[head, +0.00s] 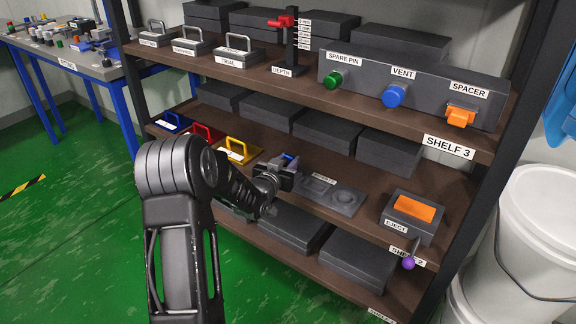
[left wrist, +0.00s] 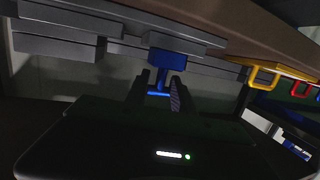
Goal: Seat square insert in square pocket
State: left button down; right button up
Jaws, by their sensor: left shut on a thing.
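My left gripper (head: 287,172) is at the middle shelf, shut on a blue insert (head: 291,159), of which only a small part shows. In the left wrist view, the fingers (left wrist: 159,92) grip the stem of the blue insert (left wrist: 168,67), whose wide block lies beyond the fingertips. The block is close to a grey plate (left wrist: 130,27); I cannot tell whether they touch. In the head view this dark grey plate (head: 344,207) lies right of the gripper, with round recesses showing. Its left part is hidden behind my gripper, and no square pocket is clearly visible. My right gripper is out of view.
Yellow (head: 240,150), red (head: 207,133) and blue (head: 171,123) handled pieces stand left on the same shelf. An EJECT box (head: 411,217) with an orange top stands right. The upper shelf (head: 300,86) overhangs; dark boxes (head: 325,133) stand behind.

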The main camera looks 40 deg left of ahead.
pick_arm(q)
jog(key=shift+s+d+f, duration=0.1)
jog(key=shift+s+f, duration=0.1)
jog(key=shift+f, duration=0.5)
jog(key=c, duration=1.1)
grip_release()
jog(key=shift+f, duration=0.15)
jog(key=shift+s, duration=0.4)
jog(key=v, duration=0.7)
jog(key=r+p+v, duration=0.1)
jog(key=v, duration=0.3)
jog(key=shift+w, duration=0.1)
jog(key=shift+c, duration=0.2)
